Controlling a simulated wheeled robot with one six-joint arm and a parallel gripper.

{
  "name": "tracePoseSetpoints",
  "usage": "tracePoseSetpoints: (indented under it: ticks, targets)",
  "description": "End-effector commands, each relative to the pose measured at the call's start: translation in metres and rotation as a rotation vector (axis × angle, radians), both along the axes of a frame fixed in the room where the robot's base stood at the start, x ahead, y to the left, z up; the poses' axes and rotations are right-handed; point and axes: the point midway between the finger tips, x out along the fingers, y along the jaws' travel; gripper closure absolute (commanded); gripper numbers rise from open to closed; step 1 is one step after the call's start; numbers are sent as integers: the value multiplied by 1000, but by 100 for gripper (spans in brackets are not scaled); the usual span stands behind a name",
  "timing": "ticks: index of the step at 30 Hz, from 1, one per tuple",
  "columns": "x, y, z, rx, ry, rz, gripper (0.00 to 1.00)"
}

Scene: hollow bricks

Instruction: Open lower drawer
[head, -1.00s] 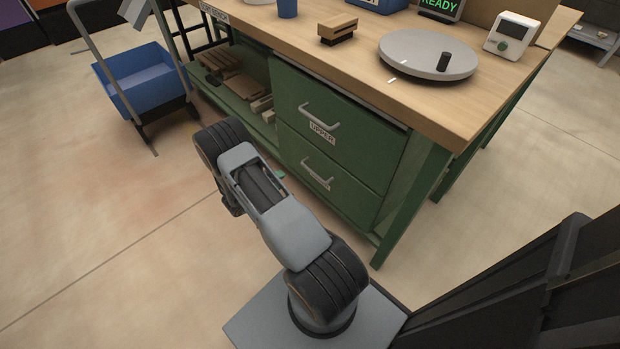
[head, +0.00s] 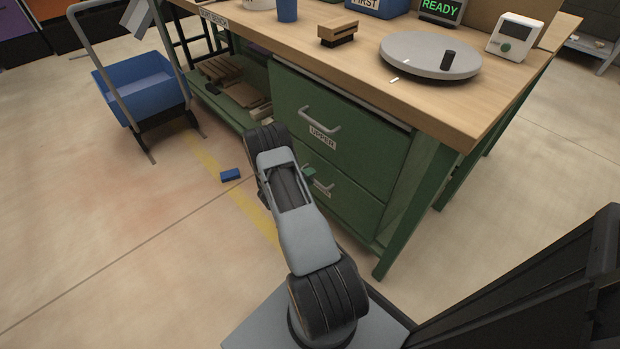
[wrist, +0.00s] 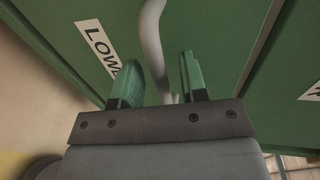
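The green lower drawer (head: 352,205) is under the workbench, below the upper drawer (head: 345,120), and looks flush with the cabinet. My arm hides its left part. Its grey bar handle (head: 323,189) shows just right of my arm. In the wrist view the handle (wrist: 153,40) runs down between the two green fingers of my gripper (wrist: 160,82). The fingers are apart, with gaps visible beside the bar. The left finger overlaps the end of the white "LOWER" label (wrist: 97,45). In the head view only a green fingertip shows beside the handle.
A wooden bench top (head: 440,105) overhangs the drawers, and a green leg (head: 415,205) stands at their right. A small blue block (head: 230,175) lies on the floor left of my arm. A blue cart (head: 140,90) stands farther left. Open floor lies at the left front.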

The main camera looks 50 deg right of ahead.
Motion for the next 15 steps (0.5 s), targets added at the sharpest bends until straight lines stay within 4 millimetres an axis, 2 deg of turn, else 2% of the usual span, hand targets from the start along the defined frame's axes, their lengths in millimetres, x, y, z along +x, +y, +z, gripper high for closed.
tracePoseSetpoints:
  ticks: [12, 15]
  targets:
    - [0, -6, -1, 0, 0, 1, 61]
    - [0, -6, -1, 0, 0, 0, 69]
